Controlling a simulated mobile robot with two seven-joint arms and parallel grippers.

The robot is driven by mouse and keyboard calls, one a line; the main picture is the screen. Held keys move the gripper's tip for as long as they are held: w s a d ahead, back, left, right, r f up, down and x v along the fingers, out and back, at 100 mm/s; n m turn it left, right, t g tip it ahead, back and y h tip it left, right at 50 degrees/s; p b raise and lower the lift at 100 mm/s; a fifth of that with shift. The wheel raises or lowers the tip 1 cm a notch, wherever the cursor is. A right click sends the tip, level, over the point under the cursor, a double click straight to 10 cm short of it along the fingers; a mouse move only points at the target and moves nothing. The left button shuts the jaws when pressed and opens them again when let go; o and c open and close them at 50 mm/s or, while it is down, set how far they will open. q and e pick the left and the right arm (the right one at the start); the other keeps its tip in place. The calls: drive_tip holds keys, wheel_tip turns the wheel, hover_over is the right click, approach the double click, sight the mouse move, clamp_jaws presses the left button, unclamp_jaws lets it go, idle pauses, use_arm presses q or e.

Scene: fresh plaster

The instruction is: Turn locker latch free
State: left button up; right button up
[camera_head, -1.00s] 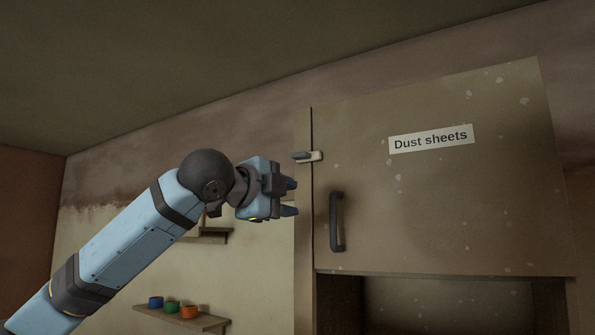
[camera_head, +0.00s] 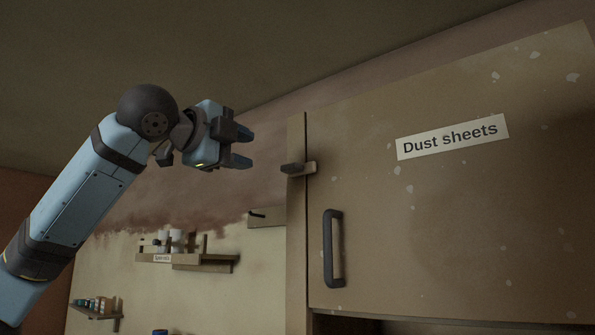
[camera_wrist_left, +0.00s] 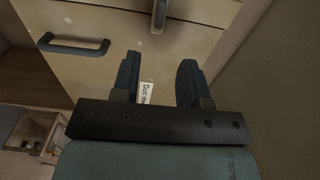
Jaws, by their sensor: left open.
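The locker door (camera_head: 450,220) is shut and bears a "Dust sheets" label (camera_head: 453,138). The latch (camera_head: 292,168), a small dark lever on a pale plate, lies roughly level across the seam between the door's left edge and the frame post. It seems to show at the top of the left wrist view (camera_wrist_left: 160,14), partly cut off. My left gripper (camera_head: 249,147) is open and empty, left of and slightly above the latch, apart from it. Its two fingers (camera_wrist_left: 160,62) show spread in the wrist view, with the door beyond. My right gripper is not in view.
A dark door handle (camera_head: 328,248) stands out below the latch and also shows in the wrist view (camera_wrist_left: 73,45). Wall shelves (camera_head: 190,262) with small items are left of the locker. The space around my left gripper looks free.

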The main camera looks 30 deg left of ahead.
sight(287, 166)
use_arm(q)
drive_tip(key=w+p, duration=0.1)
drive_tip(key=w, duration=0.3)
drive_tip(key=w+p, duration=0.1)
drive_tip(key=w, duration=0.3)
drive_tip(key=w+d+p, duration=0.1)
drive_tip(key=w, duration=0.3)
drive_tip(key=shift+w+p, duration=0.1)
drive_tip(key=shift+p, duration=0.2)
drive_tip(key=shift+w, duration=0.25)
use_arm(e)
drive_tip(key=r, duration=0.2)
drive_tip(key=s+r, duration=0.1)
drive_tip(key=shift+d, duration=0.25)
use_arm(q)
clamp_jaws()
